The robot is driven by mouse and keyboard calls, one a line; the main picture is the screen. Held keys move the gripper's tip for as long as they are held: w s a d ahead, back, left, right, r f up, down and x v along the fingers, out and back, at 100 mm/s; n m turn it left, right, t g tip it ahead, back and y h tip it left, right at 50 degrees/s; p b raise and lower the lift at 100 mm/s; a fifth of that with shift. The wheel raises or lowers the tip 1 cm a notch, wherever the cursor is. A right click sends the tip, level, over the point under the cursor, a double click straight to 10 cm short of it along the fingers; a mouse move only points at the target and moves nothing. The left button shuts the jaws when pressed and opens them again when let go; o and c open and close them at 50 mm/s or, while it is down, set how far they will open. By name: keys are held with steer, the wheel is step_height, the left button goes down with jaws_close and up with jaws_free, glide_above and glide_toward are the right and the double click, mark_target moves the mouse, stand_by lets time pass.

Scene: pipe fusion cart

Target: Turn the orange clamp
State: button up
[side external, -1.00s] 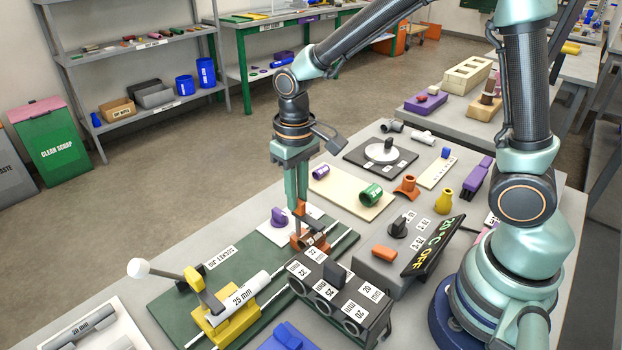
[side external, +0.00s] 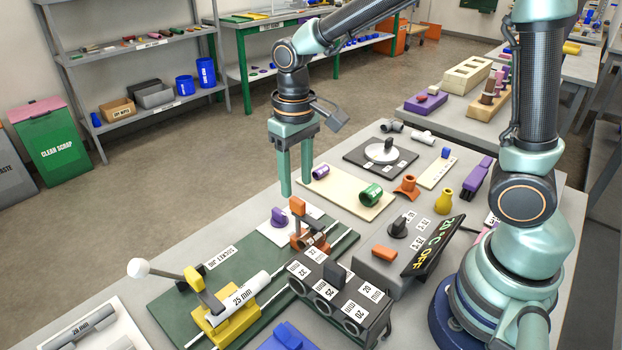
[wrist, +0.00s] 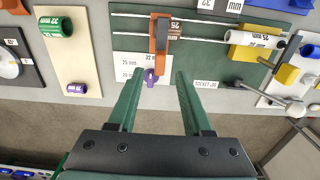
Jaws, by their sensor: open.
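The orange clamp (side external: 311,241) stands on the green socket jig (side external: 248,252), with an upright orange handle on top. It grips around a brown-looking fitting, partly hidden. In the wrist view the clamp (wrist: 161,36) lies across two pale rails, beyond my fingertips. My gripper (side external: 296,187) is open and empty, above the clamp and apart from it.
A yellow clamp holds a 25 mm pipe (side external: 249,288) on the jig, with a white-knobbed lever. A purple knob piece (side external: 279,217) stands beside the orange clamp. A black socket block (side external: 325,300) and a grey heater box (side external: 378,270) stand close in front.

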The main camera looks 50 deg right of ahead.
mark_target(298, 200)
step_height(298, 200, up, 8)
steer(key=shift+r, duration=0.15)
stand_by(0.4)
steer(key=s+d+t, duration=0.5)
steer(key=s+d, duration=0.2)
steer(key=shift+s+r+t, duration=0.3)
steer(key=shift+s+r, duration=0.05)
steer(key=shift+r, duration=0.05)
steer(key=shift+d, duration=0.1)
stand_by(0.7)
